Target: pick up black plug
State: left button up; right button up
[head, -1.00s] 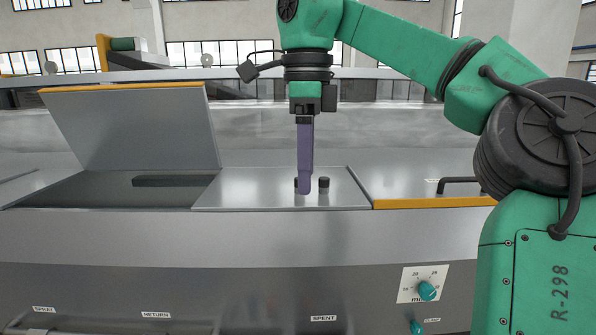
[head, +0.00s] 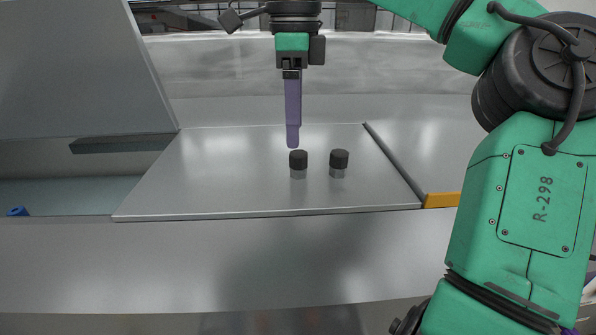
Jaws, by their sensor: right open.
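Two short black plugs stand upright side by side on a shiny metal panel (head: 220,190): a left black plug (head: 298,159) and a right black plug (head: 339,159). Both show faint reflections below them. My right gripper (head: 292,146) points straight down with purple fingers, seen edge-on so that they overlap. It is open and empty. My left gripper is not in view.
On the left, a raised grey lid (head: 80,75) stands over an open bay holding pale liquid, with a small blue object (head: 17,211) at its left. An orange-edged panel (head: 442,200) lies to the right. The metal panel around the plugs is clear.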

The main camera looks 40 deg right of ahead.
aim_at(298, 152)
jog(key=f, duration=0.2)
jog(key=d+f+p, duration=0.1)
jog(key=f, duration=0.4)
jog(key=shift+w+d+p, duration=0.15)
jog(key=shift+w+p, duration=0.15)
jog(key=shift+p, duration=0.05)
jog(key=shift+s+f, duration=0.15)
jog(key=shift+f, duration=0.15)
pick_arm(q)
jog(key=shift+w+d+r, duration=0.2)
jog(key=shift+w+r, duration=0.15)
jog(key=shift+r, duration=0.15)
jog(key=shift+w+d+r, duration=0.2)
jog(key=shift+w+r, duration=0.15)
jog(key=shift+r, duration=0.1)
pick_arm(e)
jog(key=shift+s, duration=0.1)
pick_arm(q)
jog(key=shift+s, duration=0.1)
pick_arm(e)
grip_shut()
